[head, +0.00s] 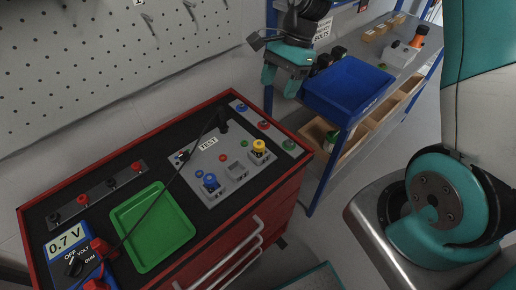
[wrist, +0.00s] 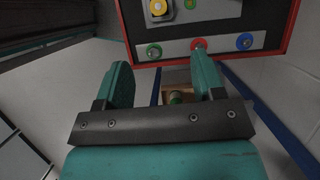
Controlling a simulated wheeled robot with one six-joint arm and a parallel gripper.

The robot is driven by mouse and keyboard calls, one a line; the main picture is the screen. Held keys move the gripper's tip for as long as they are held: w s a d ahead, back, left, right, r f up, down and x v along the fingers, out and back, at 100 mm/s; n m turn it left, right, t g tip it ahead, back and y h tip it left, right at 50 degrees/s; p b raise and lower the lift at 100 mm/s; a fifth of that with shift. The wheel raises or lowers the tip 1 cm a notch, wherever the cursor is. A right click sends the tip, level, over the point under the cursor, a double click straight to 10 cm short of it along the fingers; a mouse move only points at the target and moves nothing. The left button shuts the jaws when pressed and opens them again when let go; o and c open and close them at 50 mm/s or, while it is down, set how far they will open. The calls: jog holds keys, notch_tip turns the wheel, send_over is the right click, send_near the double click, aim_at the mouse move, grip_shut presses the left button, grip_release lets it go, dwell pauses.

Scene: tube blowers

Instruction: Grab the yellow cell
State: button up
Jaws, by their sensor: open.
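The yellow cell (head: 259,147) sits upright in a grey holder on the TEST panel (head: 218,160), near the right side of the red cabinet top. In the wrist view the yellow cell (wrist: 158,8) shows at the top edge, partly cut off. My gripper (head: 280,84) is open and empty. It hangs above and beyond the cabinet's far right corner, apart from the cell. In the wrist view my gripper (wrist: 161,75) has its two teal fingers spread, with the cabinet edge and floor beyond them.
A green tray (head: 152,227) and a multimeter (head: 72,258) with a dark lead lie left. A blue bin (head: 347,86) on a shelf stands close right of my gripper. A pegboard wall (head: 90,65) is behind.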

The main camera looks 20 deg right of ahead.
jog(key=p, duration=0.2)
send_near(259, 143)
jog(key=x, duration=0.4)
jog(key=shift+w+f, duration=0.2)
jog(key=shift+f, duration=0.15)
jog(key=x, duration=0.1)
jog(key=p+x, duration=0.1)
jog(key=x, duration=0.1)
jog(key=p+x, duration=0.1)
jog(key=shift+s+a+f, duration=0.2)
jog(key=shift+s+a, duration=0.05)
jog(key=shift+s, duration=0.05)
jog(key=shift+a+f, duration=0.1)
jog(key=shift+f, duration=0.4)
jog(key=c, duration=1)
